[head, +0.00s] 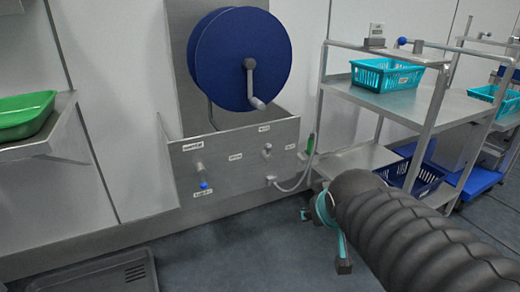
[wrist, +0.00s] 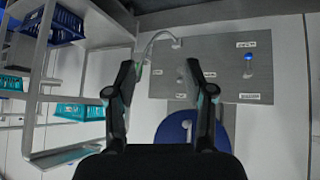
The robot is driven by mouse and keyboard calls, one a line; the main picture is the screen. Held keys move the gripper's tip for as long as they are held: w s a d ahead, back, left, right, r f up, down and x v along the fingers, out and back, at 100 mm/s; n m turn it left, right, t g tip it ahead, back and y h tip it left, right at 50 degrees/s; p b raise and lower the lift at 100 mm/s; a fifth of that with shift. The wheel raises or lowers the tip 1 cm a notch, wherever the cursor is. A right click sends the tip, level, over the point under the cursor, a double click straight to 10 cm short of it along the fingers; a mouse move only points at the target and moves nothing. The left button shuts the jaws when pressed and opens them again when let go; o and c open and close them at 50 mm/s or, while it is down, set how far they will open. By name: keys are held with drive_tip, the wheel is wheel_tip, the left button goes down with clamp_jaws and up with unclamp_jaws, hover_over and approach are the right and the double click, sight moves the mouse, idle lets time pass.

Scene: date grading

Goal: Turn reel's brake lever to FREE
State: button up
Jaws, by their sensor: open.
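The blue reel (head: 240,60) with its grey crank handle (head: 254,88) is mounted on the wall above a steel panel (head: 225,165). A small lever with a blue knob (head: 204,186) is on the panel's left part. Its knob points down, beside the lower label (head: 203,195); another label (head: 193,147) is above it. The lettering is too small to read. In the wrist view, which looks inverted, the blue knob (wrist: 248,57) is right of my fingers. My gripper (head: 325,240) is open, low in front of the panel's right side, apart from the lever.
A grey hose (head: 299,183) with a green nozzle (head: 311,144) hangs at the panel's right. A steel cart (head: 400,108) with a teal basket (head: 388,75) stands on the right. A green tray (head: 25,112) is on a left shelf. The floor before the panel is clear, except a dark tray (head: 105,275).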

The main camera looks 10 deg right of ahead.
drive_tip(key=w+d+f+n+t+b, duration=0.1)
drive_tip(key=w+d+t+b, duration=0.15)
drive_tip(key=w, duration=0.75)
drive_tip(key=w+d+f+n+t+b, duration=0.1)
drive_tip(key=w+t, duration=0.2)
drive_tip(key=w, duration=0.7)
drive_tip(key=n+t+y+b, duration=0.3)
drive_tip(key=n+y, duration=0.1)
drive_tip(key=y, duration=0.4)
approach(270, 149)
drive_tip(key=shift+n, duration=0.3)
drive_tip(key=x, duration=1.1)
drive_tip(key=shift+w, duration=0.2)
clamp_jaws()
